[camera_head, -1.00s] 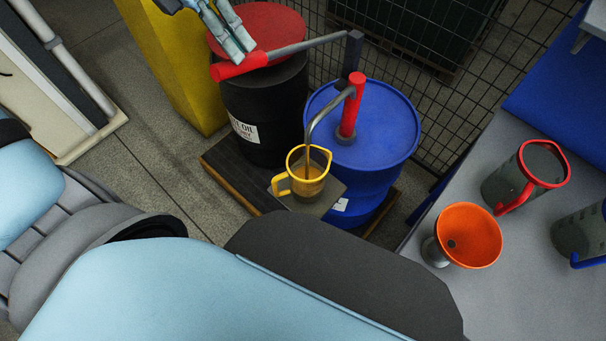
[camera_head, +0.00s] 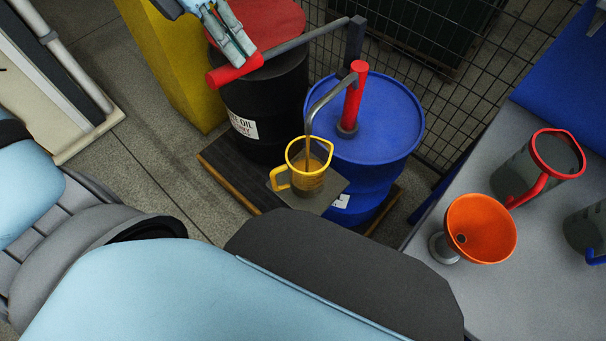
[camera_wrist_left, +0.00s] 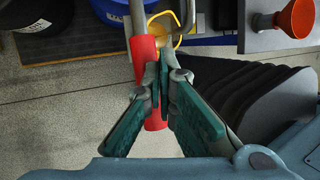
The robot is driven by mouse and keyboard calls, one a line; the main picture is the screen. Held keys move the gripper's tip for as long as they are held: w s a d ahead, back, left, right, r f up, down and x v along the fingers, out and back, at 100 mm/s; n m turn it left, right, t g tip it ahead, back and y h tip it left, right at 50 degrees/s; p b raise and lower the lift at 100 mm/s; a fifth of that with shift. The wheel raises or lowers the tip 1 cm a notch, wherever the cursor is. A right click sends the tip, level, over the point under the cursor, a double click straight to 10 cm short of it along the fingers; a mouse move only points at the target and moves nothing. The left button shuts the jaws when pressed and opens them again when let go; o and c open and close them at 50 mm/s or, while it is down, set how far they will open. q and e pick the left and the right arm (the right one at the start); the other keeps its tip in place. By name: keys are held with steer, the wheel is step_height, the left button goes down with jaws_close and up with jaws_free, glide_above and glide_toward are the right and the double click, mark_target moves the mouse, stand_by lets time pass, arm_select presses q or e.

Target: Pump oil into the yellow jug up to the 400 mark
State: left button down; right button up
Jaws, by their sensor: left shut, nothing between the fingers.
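The yellow-rimmed jug (camera_head: 294,181) stands upright on a small plate in front of the blue drum (camera_head: 385,120). Brown oil shows inside it and a thin stream falls from the pump spout (camera_head: 325,94). The level against its marks is too small to read. The pump lever (camera_head: 305,39) reaches left to a red handle (camera_head: 225,75). My left gripper (camera_head: 245,55) is shut and empty, its fingertips at the handle. In the left wrist view the fingers (camera_wrist_left: 160,68) overlap the red handle (camera_wrist_left: 143,52), with part of the jug (camera_wrist_left: 158,18) beyond. My right gripper is out of view.
A black oil drum (camera_head: 285,105) with a red lid stands left of the blue drum. On the grey table (camera_head: 490,305) at right are an orange funnel (camera_head: 490,220), a red-rimmed jug (camera_head: 515,178) and a blue-handled jug (camera_head: 583,232). A wire fence (camera_head: 450,100) stands behind.

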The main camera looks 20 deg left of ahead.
mark_target(242, 74)
arm_select(q)
steer(key=shift+f+b, duration=2.3)
steer(key=shift+f, duration=0.55)
step_height(242, 74, up, 11)
steer(key=p, duration=0.9)
steer(key=shift+f, duration=0.4)
